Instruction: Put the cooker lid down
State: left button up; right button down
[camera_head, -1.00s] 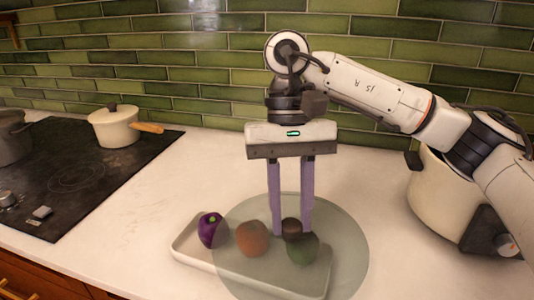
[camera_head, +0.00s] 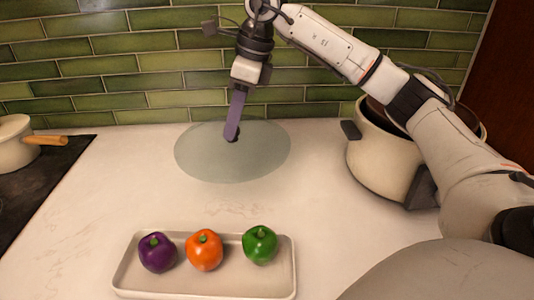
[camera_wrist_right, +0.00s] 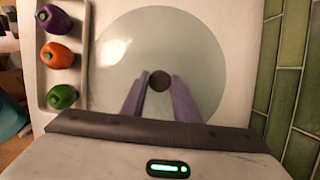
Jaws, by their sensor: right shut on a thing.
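The cooker lid (camera_head: 215,160) is a round, see-through glass disc with a dark knob. It is at the back of the counter near the tiled wall, behind the tray; I cannot tell whether it touches the counter. My right gripper (camera_head: 233,138) points down at its middle and is shut on the knob. In the right wrist view, the lid (camera_wrist_right: 125,60) lies beyond the two purple fingers (camera_wrist_right: 159,85), with the round knob between their tips. The cooker (camera_head: 385,160) is a cream pot with a dark rim, open on top, at the right. My left gripper is not in view.
A cream tray (camera_head: 205,287) holds a purple pepper (camera_head: 157,253), an orange pepper (camera_head: 204,250) and a green pepper (camera_head: 260,245) at the front. A black hob (camera_head: 45,180) with a white pan (camera_head: 15,145) is at the left. Counter between tray and lid is clear.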

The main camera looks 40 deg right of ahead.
jog(key=d+m+h, duration=0.1)
jog(key=d+m, duration=0.2)
jog(key=m, duration=0.1)
jog(key=w+d+m+h, duration=0.1)
jog(key=d+m, duration=0.3)
jog(key=w+d+m+h, duration=0.1)
jog(key=d+m, duration=0.2)
jog(key=d, duration=0.1)
jog(key=shift+d+r+m+t, duration=0.15)
jog(key=shift+d+m+t, duration=0.15)
jog(key=shift+m, duration=0.1)
jog(key=f, duration=0.5)
jog(key=shift+s+d+f, duration=0.1)
jog(key=shift+d+f, duration=0.05)
jog(key=shift+d, duration=0.05)
jog(key=shift+f, duration=2.3)
jog(key=shift+a+f, duration=0.1)
jog(key=c, duration=1.8)
grip_release()
jog(key=shift+f, duration=0.15)
jog(key=o, duration=0.4)
jog(key=shift+r, duration=0.2)
jog(key=v, duration=1.2)
jog(key=shift+a, duration=0.15)
